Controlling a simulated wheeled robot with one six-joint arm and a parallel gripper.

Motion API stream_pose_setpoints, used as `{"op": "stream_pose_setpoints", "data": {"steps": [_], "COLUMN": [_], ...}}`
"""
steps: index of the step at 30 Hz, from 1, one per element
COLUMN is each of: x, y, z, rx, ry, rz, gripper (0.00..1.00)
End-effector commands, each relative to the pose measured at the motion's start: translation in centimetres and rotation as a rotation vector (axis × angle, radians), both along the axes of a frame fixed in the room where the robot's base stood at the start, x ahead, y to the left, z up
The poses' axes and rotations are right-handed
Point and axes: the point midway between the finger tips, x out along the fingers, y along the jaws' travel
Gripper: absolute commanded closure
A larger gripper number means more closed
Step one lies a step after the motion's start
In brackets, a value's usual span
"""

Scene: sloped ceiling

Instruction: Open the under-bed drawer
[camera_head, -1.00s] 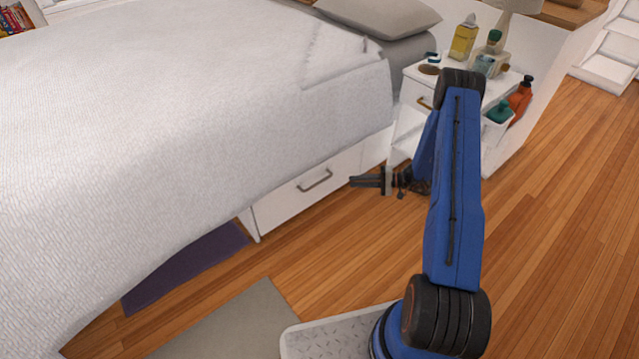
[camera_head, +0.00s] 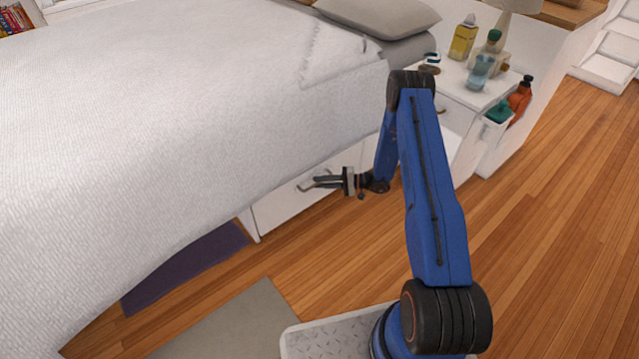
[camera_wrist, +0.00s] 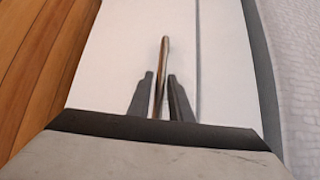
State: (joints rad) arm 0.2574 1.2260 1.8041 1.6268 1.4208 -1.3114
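The white under-bed drawer front (camera_head: 285,212) sits under the bed's right side and looks shut. Its metal bar handle (camera_head: 303,187) is partly hidden by my gripper (camera_head: 316,183). In the wrist view the handle (camera_wrist: 163,60) runs away from me between the two dark fingers of my gripper (camera_wrist: 160,76), against the white drawer front (camera_wrist: 120,45). The fingers stand apart, one on each side of the handle, with a narrow gap showing. I see no clear grip on the handle.
The bed's white cover (camera_head: 180,110) hangs above the drawer. A white nightstand (camera_head: 465,95) with bottles and a glass stands behind my arm. A purple mat (camera_head: 185,268) and a grey rug (camera_head: 225,325) lie on the wood floor, which is open to the right.

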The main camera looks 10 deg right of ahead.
Motion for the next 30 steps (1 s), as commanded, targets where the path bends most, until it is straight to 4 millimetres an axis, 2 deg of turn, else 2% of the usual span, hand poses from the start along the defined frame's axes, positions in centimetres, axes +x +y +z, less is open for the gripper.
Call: {"op": "stream_pose_setpoints", "data": {"steps": [3, 12, 15, 24, 30], "x": [0.2, 0.3, 0.2, -0.1, -2.0], "y": [0.6, 0.8, 0.8, 0.6, -0.4], "z": [-0.1, -0.1, -0.1, -0.1, -0.1], "rx": [0.0, 0.0, 0.0, 0.0, 0.001], "ry": [0.0, 0.0, 0.0, 0.001, 0.003], "rz": [0.001, 0.0, 0.0, 0.0, -0.002], "gripper": [0.81, 0.81, 1.0, 1.0, 1.0]}}
